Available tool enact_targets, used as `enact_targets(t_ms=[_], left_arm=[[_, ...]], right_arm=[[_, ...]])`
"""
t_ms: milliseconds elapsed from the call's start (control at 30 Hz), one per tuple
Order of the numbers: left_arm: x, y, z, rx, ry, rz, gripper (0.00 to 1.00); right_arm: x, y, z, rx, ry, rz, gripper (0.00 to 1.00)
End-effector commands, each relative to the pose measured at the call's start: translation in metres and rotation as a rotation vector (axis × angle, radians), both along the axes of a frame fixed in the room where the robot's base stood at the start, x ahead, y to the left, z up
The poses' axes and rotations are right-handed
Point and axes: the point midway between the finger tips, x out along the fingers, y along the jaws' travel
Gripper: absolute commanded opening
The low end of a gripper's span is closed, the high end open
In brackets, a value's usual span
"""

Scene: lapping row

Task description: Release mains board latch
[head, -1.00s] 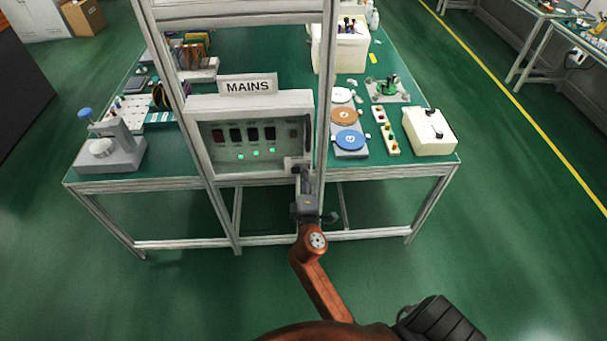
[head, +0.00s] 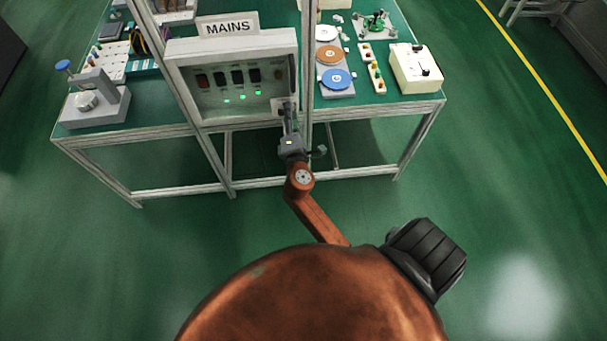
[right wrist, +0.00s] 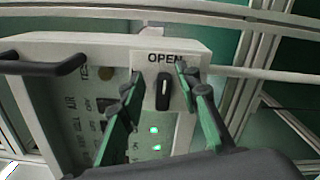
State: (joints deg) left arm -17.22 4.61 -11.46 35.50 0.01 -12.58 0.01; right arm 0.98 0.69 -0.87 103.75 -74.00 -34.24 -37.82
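The mains board (head: 185,52) is a pale box under a MAINS sign, with dark switches and green lights in its face. Its latch, a black upright knob (right wrist: 163,93), sits on a pale plate marked OPEN in the right wrist view. My right gripper (right wrist: 159,80) is open, with one green-padded finger on each side of the knob. Gaps show between knob and fingers; contact cannot be seen. In the head view my right gripper (head: 286,115) is at the board's lower right corner and hides most of the latch. My left gripper is not in view.
A metal upright (head: 306,70) stands close to the right of the gripper. Blue and orange discs (head: 338,79) and a white box (head: 415,68) lie on the green table to the right. A grey stand (head: 95,105) is at left. The floor in front is clear.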

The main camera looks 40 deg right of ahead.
Motion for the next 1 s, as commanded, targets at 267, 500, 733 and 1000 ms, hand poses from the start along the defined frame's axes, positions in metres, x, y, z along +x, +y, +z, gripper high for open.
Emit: enact_targets(t_ms=[267, 500, 733, 1000], left_arm=[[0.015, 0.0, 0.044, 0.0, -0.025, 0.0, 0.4], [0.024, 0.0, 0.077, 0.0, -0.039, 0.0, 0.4], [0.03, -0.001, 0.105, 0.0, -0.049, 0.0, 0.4], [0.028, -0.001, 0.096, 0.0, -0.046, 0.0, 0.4]], right_arm=[[0.002, 0.004, 0.016, -0.384, 0.232, 0.0, 0.3], [0.006, 0.01, 0.019, -0.728, 0.444, 0.001, 0.3], [0.01, 0.016, 0.019, -1.073, 0.657, 0.002, 0.3], [-0.039, 0.044, 0.011, -1.051, 0.647, 0.003, 0.3]])
